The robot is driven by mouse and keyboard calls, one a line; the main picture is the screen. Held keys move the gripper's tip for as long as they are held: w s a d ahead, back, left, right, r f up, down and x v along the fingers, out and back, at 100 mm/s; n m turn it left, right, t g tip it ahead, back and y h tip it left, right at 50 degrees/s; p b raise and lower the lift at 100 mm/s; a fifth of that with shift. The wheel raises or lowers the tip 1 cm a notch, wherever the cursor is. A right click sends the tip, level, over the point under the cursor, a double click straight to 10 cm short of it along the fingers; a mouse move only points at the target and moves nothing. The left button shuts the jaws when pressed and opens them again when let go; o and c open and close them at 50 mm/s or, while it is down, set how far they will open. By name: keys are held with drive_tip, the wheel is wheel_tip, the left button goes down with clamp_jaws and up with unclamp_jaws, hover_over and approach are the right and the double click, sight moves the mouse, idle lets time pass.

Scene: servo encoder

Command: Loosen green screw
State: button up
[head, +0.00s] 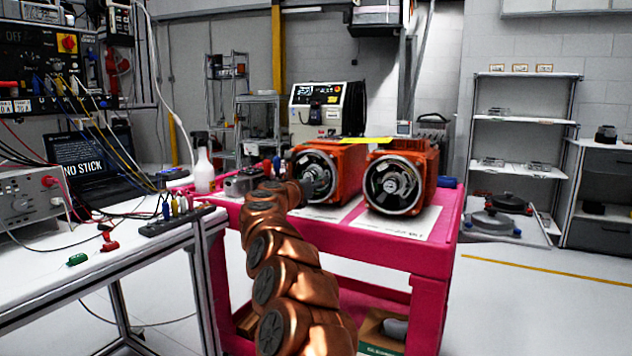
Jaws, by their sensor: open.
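Two orange servo motors stand on the pink cart (430,258), their open round ends facing me. The left motor (345,165) has my gripper (306,187) close in front of the lower left of its round end. The gripper is small and dark here; its fingers are hard to make out, and I cannot tell whether it touches the motor. The right motor (405,181) shows a metal hub in its centre with nothing in front of it. I cannot make out a green screw on either motor; the parts inside are too small to tell.
A spray bottle (203,170) and a grey metal part (243,182) stand on the cart's left. White sheets (392,222) lie under the motors. A cluttered workbench (130,262) with cables and a laptop (92,160) is at left. The floor at right is clear.

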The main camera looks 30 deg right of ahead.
drive_tip(key=shift+w+d, duration=0.2)
drive_tip(key=shift+d, duration=0.15)
clamp_jaws()
idle(0.4)
